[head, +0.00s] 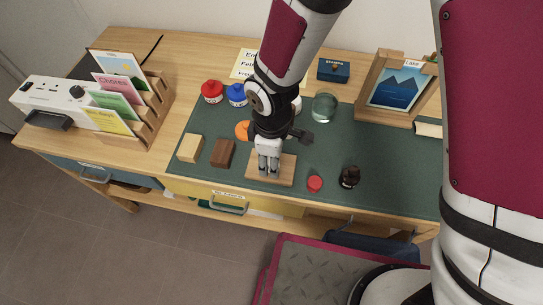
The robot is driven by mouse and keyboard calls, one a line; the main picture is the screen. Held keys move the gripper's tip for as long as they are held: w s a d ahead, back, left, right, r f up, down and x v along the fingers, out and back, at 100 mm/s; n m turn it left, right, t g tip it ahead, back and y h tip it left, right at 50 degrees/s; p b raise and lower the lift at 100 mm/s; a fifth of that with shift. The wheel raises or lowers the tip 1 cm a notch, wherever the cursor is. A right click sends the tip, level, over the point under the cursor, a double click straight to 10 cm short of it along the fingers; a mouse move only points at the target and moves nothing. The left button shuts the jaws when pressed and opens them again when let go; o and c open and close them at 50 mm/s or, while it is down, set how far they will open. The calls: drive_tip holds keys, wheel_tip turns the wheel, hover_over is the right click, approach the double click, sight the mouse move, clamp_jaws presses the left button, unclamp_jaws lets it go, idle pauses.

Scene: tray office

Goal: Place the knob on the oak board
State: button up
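The light wooden board (287,171), which looks like the oak board, lies near the front edge of the green mat. My gripper (268,170) points down over its middle, hiding part of it. The fingers look close together, but I cannot see whether anything is between them or whether they touch the board. A small dark brown rounded piece (349,177) stands on the mat to the right and may be the knob. A small red piece (315,184) lies between it and the board. Which one is the knob is not clear.
A pale block (190,148) and a brown block (223,153) lie left of the board. A picture stand (368,110) is back right, a card rack (152,115) left.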

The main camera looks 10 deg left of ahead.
drive_tip(key=shift+r, duration=0.1)
wheel_tip(320, 180, up, 12)
drive_tip(key=p, duration=0.1)
idle(0.6)
drive_tip(key=shift+r, duration=0.1)
